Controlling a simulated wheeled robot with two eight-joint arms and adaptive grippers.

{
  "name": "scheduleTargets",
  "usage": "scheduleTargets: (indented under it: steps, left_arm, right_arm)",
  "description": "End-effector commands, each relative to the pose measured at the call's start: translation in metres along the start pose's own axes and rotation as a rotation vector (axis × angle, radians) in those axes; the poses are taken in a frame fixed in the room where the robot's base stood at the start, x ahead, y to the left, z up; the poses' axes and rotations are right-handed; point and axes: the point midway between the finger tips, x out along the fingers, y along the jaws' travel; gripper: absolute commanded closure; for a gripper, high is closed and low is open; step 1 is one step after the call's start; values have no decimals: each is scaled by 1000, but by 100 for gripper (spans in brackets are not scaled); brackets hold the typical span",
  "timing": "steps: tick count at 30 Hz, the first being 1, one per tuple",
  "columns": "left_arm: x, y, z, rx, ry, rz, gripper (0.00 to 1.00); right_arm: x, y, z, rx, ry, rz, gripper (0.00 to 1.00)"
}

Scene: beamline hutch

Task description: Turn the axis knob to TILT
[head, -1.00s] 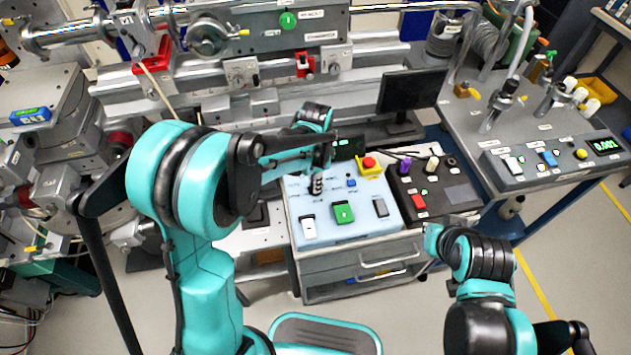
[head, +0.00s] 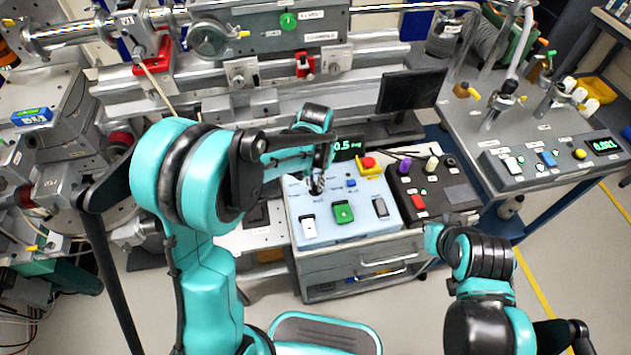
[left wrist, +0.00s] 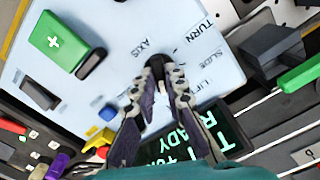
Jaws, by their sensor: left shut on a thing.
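The axis knob (left wrist: 157,66) is a small black knob on the pale blue control panel (left wrist: 185,25). Printed words AXIS, TURN, SLIDE and LIFT show around it in the left wrist view; no TILT label is readable. My left gripper (left wrist: 160,80) has its two fingers on either side of the knob, shut on it. In the head view the left gripper (head: 318,184) reaches down onto the panel and mostly hides the knob. The knob's pointer direction cannot be told. My right arm is at the lower right, its fingers not distinguishable.
A lit green display (head: 348,147) stands behind the panel, showing a number ending in 0.5; READY shows in the wrist view. The panel also carries a green switch (head: 343,212), a blue button (head: 351,183) and a red-and-yellow stop button (head: 369,164). A black control box (head: 430,185) adjoins it.

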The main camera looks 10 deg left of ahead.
Motion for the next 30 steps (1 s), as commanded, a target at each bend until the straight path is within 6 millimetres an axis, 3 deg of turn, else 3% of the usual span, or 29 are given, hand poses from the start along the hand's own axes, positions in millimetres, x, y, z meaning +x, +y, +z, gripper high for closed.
scheduleTargets:
  steps: [9,26,27,29,30]
  left_arm:
    - [0,0,0,-129,1,0,100]
    - [0,0,0,-158,1,0,100]
    - [0,0,0,-158,1,0,83]
    - [0,0,0,-158,0,0,67]
    - [0,0,0,-157,0,0,67]
  right_arm:
    - [-1,0,0,0,0,0,100]
    - [-1,0,0,0,0,0,100]
    - [-1,0,0,0,0,0,100]
    - [-1,0,0,0,0,0,100]
    - [-1,0,0,0,0,0,100]
